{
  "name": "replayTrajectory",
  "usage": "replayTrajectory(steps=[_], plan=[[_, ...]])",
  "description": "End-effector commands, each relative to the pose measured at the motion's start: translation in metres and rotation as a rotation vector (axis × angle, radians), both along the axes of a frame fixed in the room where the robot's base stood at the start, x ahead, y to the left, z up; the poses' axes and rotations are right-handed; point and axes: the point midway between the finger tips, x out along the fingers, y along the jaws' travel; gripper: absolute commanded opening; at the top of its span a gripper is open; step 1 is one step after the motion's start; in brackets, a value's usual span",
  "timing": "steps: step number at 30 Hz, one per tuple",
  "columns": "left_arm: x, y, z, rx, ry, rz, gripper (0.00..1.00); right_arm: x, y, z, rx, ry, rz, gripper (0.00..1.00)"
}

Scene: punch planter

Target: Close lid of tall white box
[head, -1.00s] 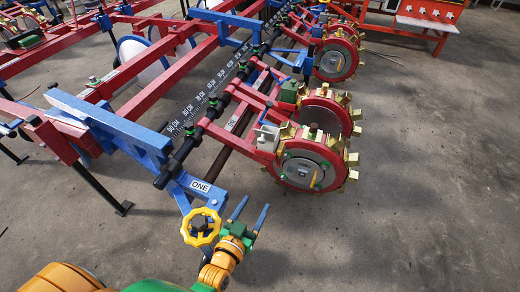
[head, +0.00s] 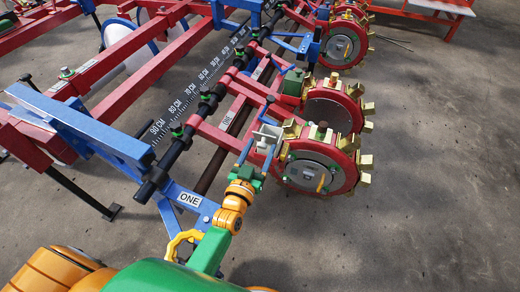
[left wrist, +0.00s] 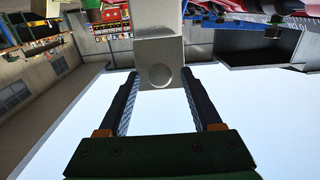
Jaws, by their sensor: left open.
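The tall white box (head: 268,135) stands on the red planter frame beside the nearest punch wheel. It looks pale and narrow in the head view, and its lid's angle is too small to make out. My left gripper (head: 257,157) is open, its two blue fingers pointing at the box from the near side. In the left wrist view, a pale grey panel with a round dimple (left wrist: 160,58), apparently part of the box, lies ahead of and between the open fingertips of the left gripper (left wrist: 158,76). Nothing is held. My right gripper is out of view.
The nearest red punch wheel (head: 318,168) with brass cups stands just right of my fingers. Open concrete floor (head: 430,190) lies to the right.

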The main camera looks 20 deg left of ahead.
Motion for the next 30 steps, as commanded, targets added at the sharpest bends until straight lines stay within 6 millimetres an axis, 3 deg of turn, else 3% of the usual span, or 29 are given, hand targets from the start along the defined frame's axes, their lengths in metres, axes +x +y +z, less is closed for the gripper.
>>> replayTrajectory(steps=[7, 12, 15, 30], plan=[[0.0024, -0.0001, 0.0000, -0.001, 0.001, 0.000, 0.66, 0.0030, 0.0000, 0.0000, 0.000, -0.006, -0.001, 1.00], [0.0023, -0.0001, 0.0000, -0.001, 0.001, 0.000, 0.20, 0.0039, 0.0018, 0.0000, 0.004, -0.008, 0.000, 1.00], [0.0022, -0.0001, 0.0000, -0.001, 0.001, 0.000, 0.00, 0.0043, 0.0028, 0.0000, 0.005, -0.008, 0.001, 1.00], [0.0022, 0.0000, -0.0001, -0.001, 0.001, 0.000, 0.00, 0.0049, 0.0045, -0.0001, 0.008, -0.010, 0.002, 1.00]])
